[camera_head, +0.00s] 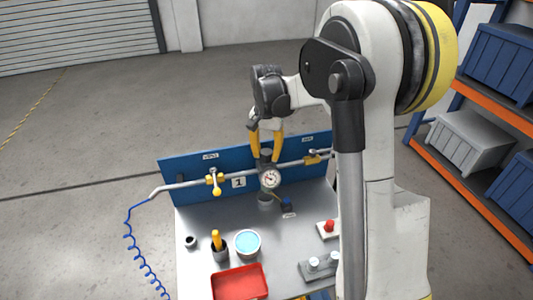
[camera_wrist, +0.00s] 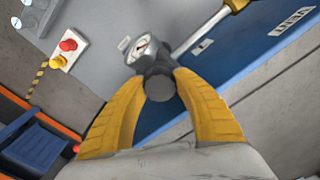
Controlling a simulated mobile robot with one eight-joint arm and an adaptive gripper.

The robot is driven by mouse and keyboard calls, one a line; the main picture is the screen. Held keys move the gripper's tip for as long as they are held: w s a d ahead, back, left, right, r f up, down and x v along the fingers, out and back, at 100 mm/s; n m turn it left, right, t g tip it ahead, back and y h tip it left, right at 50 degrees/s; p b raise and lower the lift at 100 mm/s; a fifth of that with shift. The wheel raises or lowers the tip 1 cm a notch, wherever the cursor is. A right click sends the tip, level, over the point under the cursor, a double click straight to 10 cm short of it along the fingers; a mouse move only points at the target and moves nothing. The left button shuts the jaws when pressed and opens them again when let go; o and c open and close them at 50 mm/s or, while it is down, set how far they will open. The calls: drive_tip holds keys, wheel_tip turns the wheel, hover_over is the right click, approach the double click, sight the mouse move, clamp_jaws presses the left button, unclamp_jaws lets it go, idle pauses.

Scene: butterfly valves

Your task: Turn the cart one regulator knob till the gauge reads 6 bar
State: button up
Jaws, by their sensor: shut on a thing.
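The cart (camera_head: 205,270) has a blue back panel (camera_head: 190,173) with a "1" label (camera_head: 239,183) and a grey pipe running across it. The dark regulator knob (camera_head: 266,153) is on top of the regulator, above the round white gauge (camera_head: 270,179). My gripper (camera_head: 265,156) comes down from above, its yellow fingers on both sides of the knob and shut on it. In the wrist view the fingers flank the round dark knob (camera_wrist: 159,88), with the gauge (camera_wrist: 143,46) just beyond. The gauge's needle is too small to read.
Yellow-handled valves (camera_head: 215,181) sit on the pipe left and right of the regulator. A red tray (camera_head: 240,283), a cup of blue liquid (camera_head: 248,243) and a red button box (camera_head: 328,228) are on the cart top. Shelves with bins (camera_head: 468,140) stand at the right.

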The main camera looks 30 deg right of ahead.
drive_tip(key=m, duration=0.4)
drive_tip(key=shift+m, duration=0.3)
drive_tip(key=m, duration=0.4)
drive_tip(key=shift+m, duration=0.3)
drive_tip(key=m, duration=0.4)
drive_tip(key=shift+m, duration=0.3)
drive_tip(key=m, duration=0.4)
drive_tip(key=shift+m, duration=0.4)
drive_tip(key=o, duration=0.9)
drive_tip(key=shift+r, duration=0.1)
